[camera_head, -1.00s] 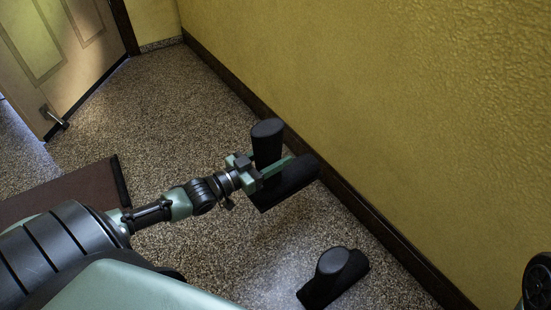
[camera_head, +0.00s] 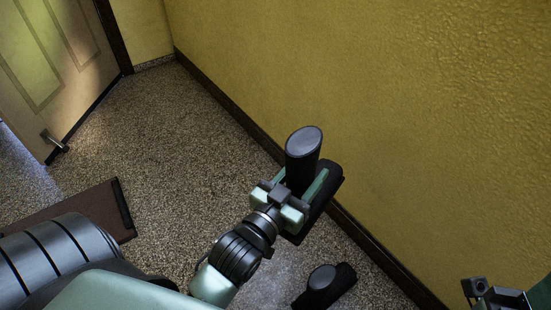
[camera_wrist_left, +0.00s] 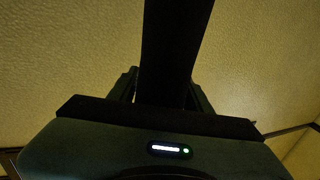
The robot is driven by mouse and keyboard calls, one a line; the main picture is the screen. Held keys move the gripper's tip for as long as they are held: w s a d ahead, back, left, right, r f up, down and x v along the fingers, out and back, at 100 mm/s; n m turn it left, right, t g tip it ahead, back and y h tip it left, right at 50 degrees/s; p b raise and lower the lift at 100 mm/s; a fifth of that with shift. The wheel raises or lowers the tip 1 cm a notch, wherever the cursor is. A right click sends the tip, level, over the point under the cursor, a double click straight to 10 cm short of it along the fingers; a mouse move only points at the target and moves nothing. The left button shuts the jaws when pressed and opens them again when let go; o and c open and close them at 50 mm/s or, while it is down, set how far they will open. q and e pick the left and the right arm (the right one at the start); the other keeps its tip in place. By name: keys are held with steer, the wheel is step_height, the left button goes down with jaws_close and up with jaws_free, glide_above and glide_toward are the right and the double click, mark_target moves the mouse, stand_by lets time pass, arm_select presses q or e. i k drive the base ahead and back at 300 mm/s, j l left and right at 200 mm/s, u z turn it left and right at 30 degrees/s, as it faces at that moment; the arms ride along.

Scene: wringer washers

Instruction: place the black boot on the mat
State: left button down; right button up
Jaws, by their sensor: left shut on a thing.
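My left gripper (camera_head: 306,192) is shut on a black boot (camera_head: 304,150) by its shaft. The boot is held upright, above the floor and close to the yellow wall. In the left wrist view the boot (camera_wrist_left: 172,50) is a dark upright shape between the two fingers. A second black boot (camera_head: 322,280) stands on the floor below. The dark reddish-brown mat (camera_head: 95,208) lies on the floor at left, partly hidden by my arm, well apart from the held boot. Part of my right gripper (camera_head: 492,294) shows at the lower right edge; its jaws are unclear.
The yellow wall (camera_head: 360,90) with a dark baseboard (camera_head: 232,118) runs along the right of the held boot. A panelled door (camera_head: 55,60) stands at the upper left. The speckled floor (camera_head: 170,140) between mat and wall is clear.

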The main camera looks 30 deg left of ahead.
mark_target(56, 217)
steer(key=k+j, duration=0.2)
steer(key=j, duration=0.35)
steer(key=k+j, duration=0.2)
steer(key=j, duration=0.4)
steer(key=k+j, duration=0.25)
steer(key=j, duration=0.3)
steer(key=k+j, duration=0.2)
steer(key=j, duration=0.4)
steer(key=k+j, duration=0.2)
steer(key=j, duration=0.35)
steer(key=k+j+z, duration=0.1)
steer(key=j, duration=0.45)
steer(key=k+j, duration=0.35)
steer(key=j, duration=0.2)
steer(key=k+j, duration=0.2)
steer(key=j, duration=0.35)
